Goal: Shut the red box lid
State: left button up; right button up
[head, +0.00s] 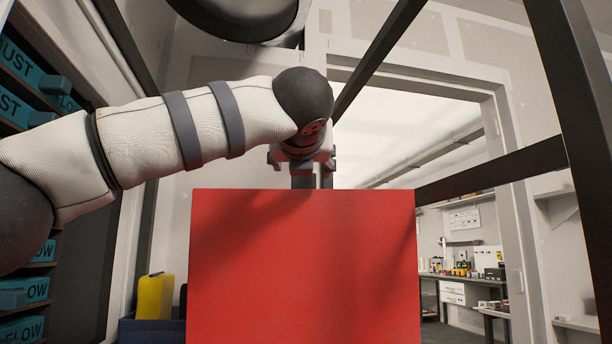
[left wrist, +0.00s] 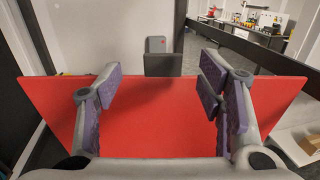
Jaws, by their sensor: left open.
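The red box lid (head: 303,270) stands raised as a broad flat red panel in the lower middle of the head view. Its top edge runs nearly level. My left gripper (head: 303,165) is at the top edge, with its lower part close to the middle of that edge. In the left wrist view my left gripper (left wrist: 160,82) is open, its two purple-padded fingers spread wide with nothing gripped. The red lid (left wrist: 160,120) spans the view beyond and between the fingers. I cannot tell whether they touch it. The box body is hidden. My right gripper is not in view.
Shelves with teal boxes (head: 25,290) line the left side. A yellow item (head: 154,297) stands in a dark blue bin (head: 150,330) left of the lid. Dark frame bars cross the upper right. A workbench (head: 470,278) with small items stands far back right.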

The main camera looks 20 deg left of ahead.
pick_arm(q)
jog(key=x, duration=0.7)
jog(key=shift+w+d+f, duration=0.1)
jog(key=shift+w+f, duration=0.05)
jog(key=shift+w, duration=0.05)
grip_shut()
jog(key=shift+w, duration=0.1)
